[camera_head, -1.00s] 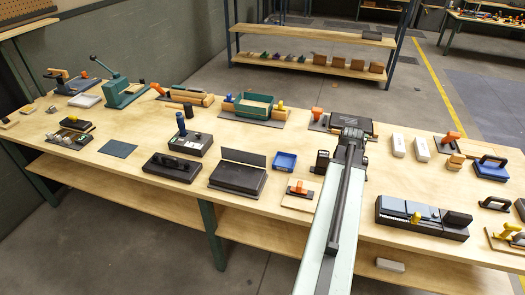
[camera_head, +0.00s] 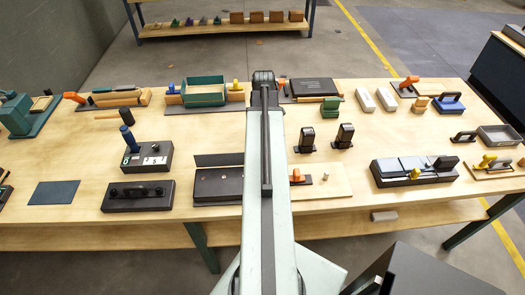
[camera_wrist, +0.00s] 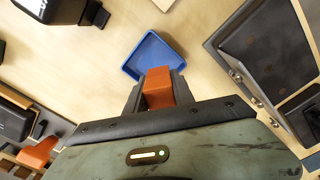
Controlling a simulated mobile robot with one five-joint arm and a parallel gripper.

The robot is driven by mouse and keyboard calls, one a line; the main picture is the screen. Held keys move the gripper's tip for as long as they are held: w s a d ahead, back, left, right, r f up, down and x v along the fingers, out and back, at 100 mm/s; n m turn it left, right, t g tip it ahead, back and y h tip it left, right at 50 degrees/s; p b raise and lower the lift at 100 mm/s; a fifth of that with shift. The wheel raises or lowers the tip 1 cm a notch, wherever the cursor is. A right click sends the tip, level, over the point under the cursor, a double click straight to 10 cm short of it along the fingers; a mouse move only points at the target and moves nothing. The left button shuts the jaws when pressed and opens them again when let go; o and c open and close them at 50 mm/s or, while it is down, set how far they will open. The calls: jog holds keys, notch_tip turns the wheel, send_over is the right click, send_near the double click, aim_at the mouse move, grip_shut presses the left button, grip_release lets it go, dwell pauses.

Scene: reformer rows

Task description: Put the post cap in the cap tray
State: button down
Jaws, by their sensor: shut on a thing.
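My gripper (camera_wrist: 157,92) is shut on an orange block, which looks like the post cap (camera_wrist: 158,86). In the wrist view, the blue tray (camera_wrist: 133,68), which looks like the cap tray, lies on the bench just beyond the jaws. The held cap overlaps the tray's near part in this view, and I cannot tell its height above it. In the head view my arm (camera_head: 265,150) reaches over the bench and hides the tray, the cap and the fingertips.
A dark hinged box (camera_wrist: 262,50) lies right of the tray in the wrist view. Black upright stands (camera_head: 306,139) and an orange-handled clamp (camera_head: 297,176) are right of my arm in the head view. A green tray (camera_head: 203,92) sits farther back. Bare bench (camera_head: 215,133) shows left of the arm.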

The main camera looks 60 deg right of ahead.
jog(key=shift+w+d+r+n+p, duration=0.1)
jog(key=shift+r+n+p, duration=0.25)
jog(key=shift+r+n, duration=0.05)
jog(key=r+n+p, duration=0.1)
jog(key=n, duration=0.1)
jog(key=r+n+p, duration=0.1)
jog(key=n, duration=0.1)
jog(key=shift+d, duration=0.4)
jog(key=shift+s+d+r+n, duration=0.1)
jog(key=shift+s+r+n, duration=0.1)
jog(key=shift+n, duration=0.5)
jog(key=shift+d+f+n, duration=0.1)
jog(key=shift+n, duration=0.3)
notch_tip(320, 180, down, 10)
jog(key=b, duration=1)
jog(key=shift+s+f, duration=0.1)
jog(key=shift+f, duration=0.15)
jog(key=shift+r, duration=0.25)
jog(key=shift+f, duration=0.2)
jog(key=c, duration=1.1)
grip_release()
